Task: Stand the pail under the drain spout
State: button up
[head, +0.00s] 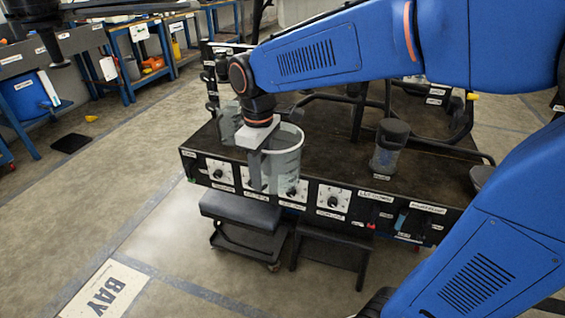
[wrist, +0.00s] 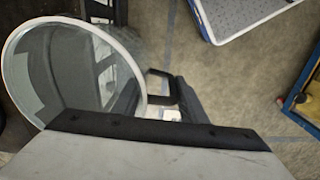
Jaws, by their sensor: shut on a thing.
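A translucent, grey-green pail (head: 287,160) with a pale rim hangs from my gripper (head: 261,172) in the head view, in front of the dark bench's front panel. My gripper points down and is shut on the pail at its left side; whether it holds the wall or the handle I cannot tell. In the wrist view the pail's round open mouth (wrist: 75,70) fills the left, and a dark handle-like loop shows at its right. The pail looks upright and empty. I cannot make out the drain spout in either view.
The dark bench (head: 340,165) has several knobs along its front. A clear jar with a black lid (head: 392,150) stands on it, and another clear vessel (head: 228,124) is behind my gripper. A low padded stool (head: 240,210) is below.

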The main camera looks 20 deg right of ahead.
aim_at(432, 193)
jog(key=k+l+z, duration=0.6)
jog(key=k+l, duration=0.2)
jog(key=l, duration=0.15)
